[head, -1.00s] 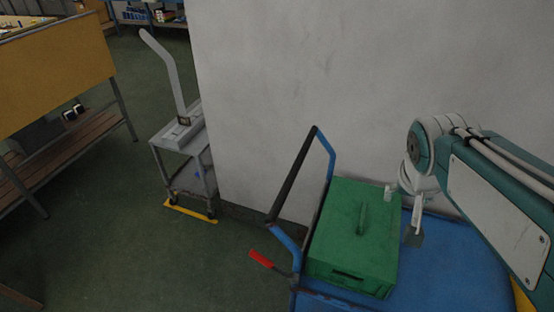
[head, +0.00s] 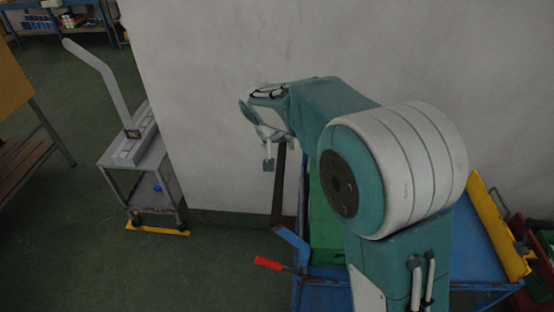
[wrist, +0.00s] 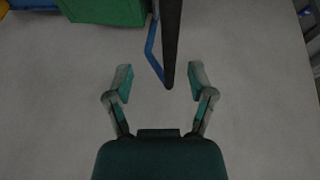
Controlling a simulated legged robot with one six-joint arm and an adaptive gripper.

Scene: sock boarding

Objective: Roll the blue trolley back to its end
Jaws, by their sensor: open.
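The blue trolley (head: 480,290) stands at the lower right in the head view, partly hidden behind my arm. Its push handle has a dark grip bar (head: 279,185) on a blue frame, and a red-ended lever (head: 268,263) sticks out low on its left. A green box (head: 326,235) rests on its deck. My gripper (head: 268,158) is beside the upper end of the grip bar in the head view. In the wrist view, my gripper (wrist: 160,82) is open, and the end of the dark bar (wrist: 170,50) reaches between its fingertips. I cannot tell whether they touch.
A pale wall (head: 220,100) rises close behind the trolley. A grey cart (head: 145,175) with a lever stands at the left beside a yellow floor strip (head: 158,230). A yellow part (head: 497,225) stands at the trolley's right. Green floor is free at the lower left.

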